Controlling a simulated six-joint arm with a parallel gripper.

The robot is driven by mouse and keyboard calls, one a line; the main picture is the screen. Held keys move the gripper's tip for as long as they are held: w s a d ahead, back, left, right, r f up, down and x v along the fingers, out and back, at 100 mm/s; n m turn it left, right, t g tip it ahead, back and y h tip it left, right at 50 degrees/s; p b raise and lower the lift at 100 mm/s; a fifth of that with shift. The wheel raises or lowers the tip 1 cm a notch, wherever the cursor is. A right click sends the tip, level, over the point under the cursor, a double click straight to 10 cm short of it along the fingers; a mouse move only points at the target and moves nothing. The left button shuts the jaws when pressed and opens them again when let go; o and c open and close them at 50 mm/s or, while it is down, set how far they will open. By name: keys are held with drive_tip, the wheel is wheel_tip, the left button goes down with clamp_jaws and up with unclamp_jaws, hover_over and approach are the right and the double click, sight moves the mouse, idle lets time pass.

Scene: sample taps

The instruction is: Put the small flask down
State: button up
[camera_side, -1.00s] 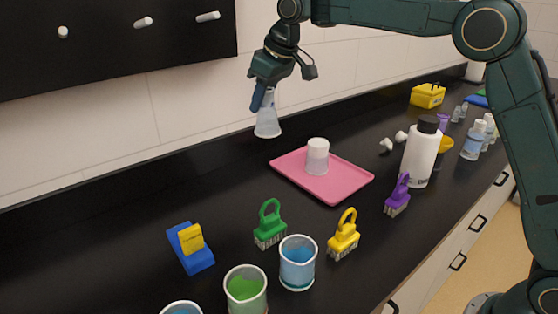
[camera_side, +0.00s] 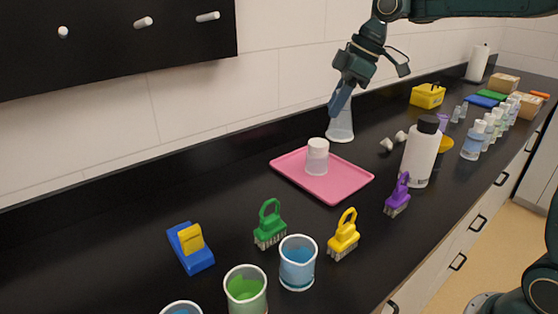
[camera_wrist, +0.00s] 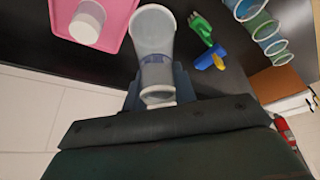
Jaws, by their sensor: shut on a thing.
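The small flask (camera_side: 340,128) is clear and conical, and it hangs upright, wide end down, from my gripper (camera_side: 341,102). My gripper is shut on its narrow neck. The flask is behind the far right part of the pink tray (camera_side: 345,184) in the side view; I cannot tell whether its base touches the counter. In the wrist view the flask (camera_wrist: 152,32) extends up the picture from my gripper (camera_wrist: 156,82), with the pink tray (camera_wrist: 62,22) at its left. A white-topped cup (camera_side: 317,158) stands on the tray.
Two small white pieces (camera_side: 393,140) lie right of the flask. A large white bottle (camera_side: 420,155) and a purple brush (camera_side: 398,196) stand farther right. Green (camera_side: 269,228) and yellow (camera_side: 343,238) brushes stand in front of the tray. Bare counter (camera_side: 110,235) lies at left.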

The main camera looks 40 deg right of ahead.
drive_tip(key=s+d+n+g, duration=0.1)
drive_tip(key=s+d+n, duration=0.1)
drive_tip(key=s, duration=0.9)
drive_tip(key=shift+s+f+n+y, duration=0.15)
drive_tip(key=shift+s+n+y, duration=0.2)
drive_tip(key=shift+n, duration=0.45)
drive_tip(key=shift+f, duration=0.1)
wheel_tip(320, 180, down, 16)
drive_tip(key=shift+r, duration=0.25)
drive_tip(key=shift+w+f, duration=0.1)
drive_tip(key=shift+f, duration=2.05)
drive_tip(key=shift+f, duration=0.1)
